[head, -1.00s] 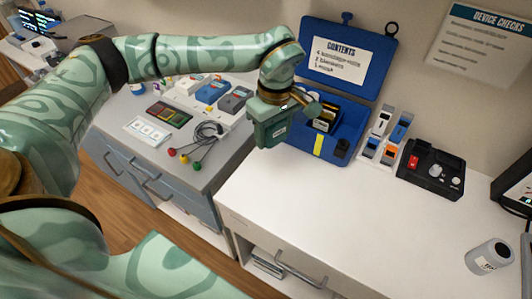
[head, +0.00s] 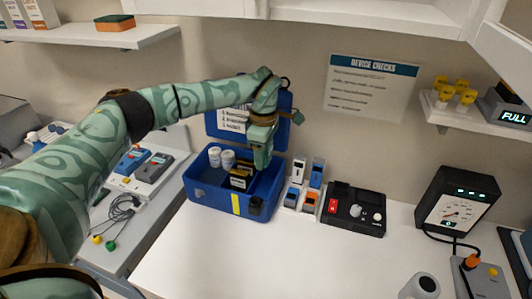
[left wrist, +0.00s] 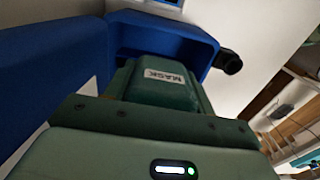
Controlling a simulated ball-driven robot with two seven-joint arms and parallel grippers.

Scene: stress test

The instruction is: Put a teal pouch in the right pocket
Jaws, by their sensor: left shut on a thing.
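My left gripper (head: 262,142) is shut on the teal pouch (head: 262,158) and holds it upright over the right part of the open blue case (head: 212,197). The pouch's label reads MASK in the left wrist view (left wrist: 162,78), where the blue case wall (left wrist: 165,30) is close behind it. Whether the pouch touches the pocket floor is hidden. Gold-and-black packets (head: 240,178) stand in the middle of the case, and two white rolls (head: 221,157) stand at its back left. My right gripper is not in view.
The case's raised lid (head: 226,122) stands behind the arm. A black meter (head: 457,203) stands further right.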

